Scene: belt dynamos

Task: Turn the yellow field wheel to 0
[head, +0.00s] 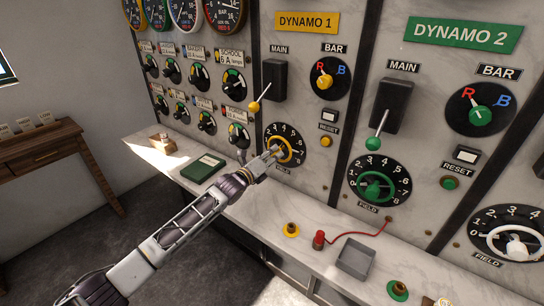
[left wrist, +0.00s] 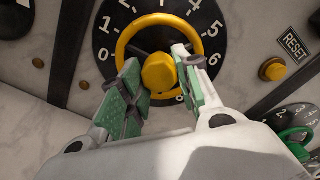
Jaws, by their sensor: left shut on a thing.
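The yellow field wheel (head: 289,141) is on the round black dial under DYNAMO 1. In the left wrist view, the wheel's yellow rim (left wrist: 137,24) and round hub (left wrist: 158,71) show clearly. Dial numbers run from 0 at left over the top to 5 and 6 at right; I cannot tell which number the wheel points to. My left gripper (head: 273,155) reaches the wheel from the lower left. In the left wrist view its green-padded fingers (left wrist: 158,85) are on either side of the hub, shut on the wheel. The lower rim is partly hidden. My right gripper is not in view.
A green field wheel (head: 374,187) and a white one (head: 514,244) are to the right. Above the yellow wheel is a yellow-tipped lever (head: 254,106).

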